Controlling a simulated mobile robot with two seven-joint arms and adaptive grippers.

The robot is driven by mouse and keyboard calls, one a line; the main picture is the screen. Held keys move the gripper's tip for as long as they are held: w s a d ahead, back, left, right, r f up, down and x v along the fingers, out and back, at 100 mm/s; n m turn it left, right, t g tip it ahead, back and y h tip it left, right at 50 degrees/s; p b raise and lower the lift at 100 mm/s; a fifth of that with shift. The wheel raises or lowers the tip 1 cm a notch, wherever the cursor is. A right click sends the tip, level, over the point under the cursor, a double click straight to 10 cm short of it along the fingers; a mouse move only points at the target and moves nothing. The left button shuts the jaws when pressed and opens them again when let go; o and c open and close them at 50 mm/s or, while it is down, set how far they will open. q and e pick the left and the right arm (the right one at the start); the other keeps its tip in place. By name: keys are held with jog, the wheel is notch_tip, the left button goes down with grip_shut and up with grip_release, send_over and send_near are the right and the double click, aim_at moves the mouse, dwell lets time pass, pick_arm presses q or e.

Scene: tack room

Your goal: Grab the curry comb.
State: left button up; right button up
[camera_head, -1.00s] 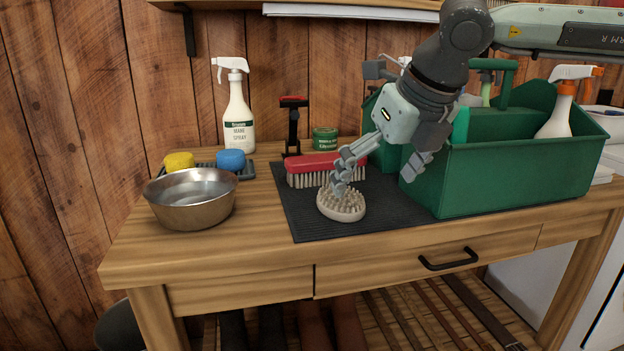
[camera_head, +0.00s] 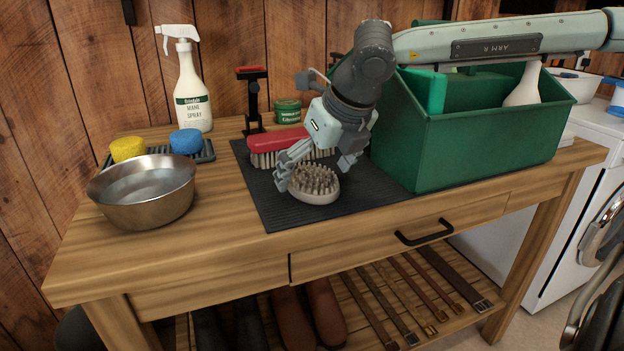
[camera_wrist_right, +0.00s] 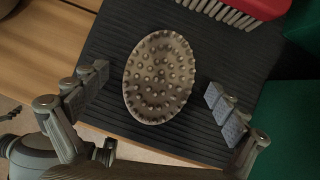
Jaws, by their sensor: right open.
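The curry comb (camera_head: 315,184) is an oval, cream-coloured pad with rubbery nubs facing up. It lies on the dark ribbed mat (camera_head: 285,214) on the wooden bench. My right gripper (camera_head: 316,174) is open just above it, coming down from the upper right. In the right wrist view the comb (camera_wrist_right: 160,77) lies between the two spread fingers (camera_wrist_right: 158,95), with a gap on each side. The fingers do not appear to touch it. My left gripper does not show.
A red-backed brush (camera_head: 278,139) lies just behind the comb. A green tote (camera_head: 480,145) with bottles stands close on the right. A metal bowl (camera_head: 145,205), sponges and a spray bottle (camera_head: 192,95) stand on the left. The front of the bench is clear.

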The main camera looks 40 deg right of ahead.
jog(key=c, duration=1.4)
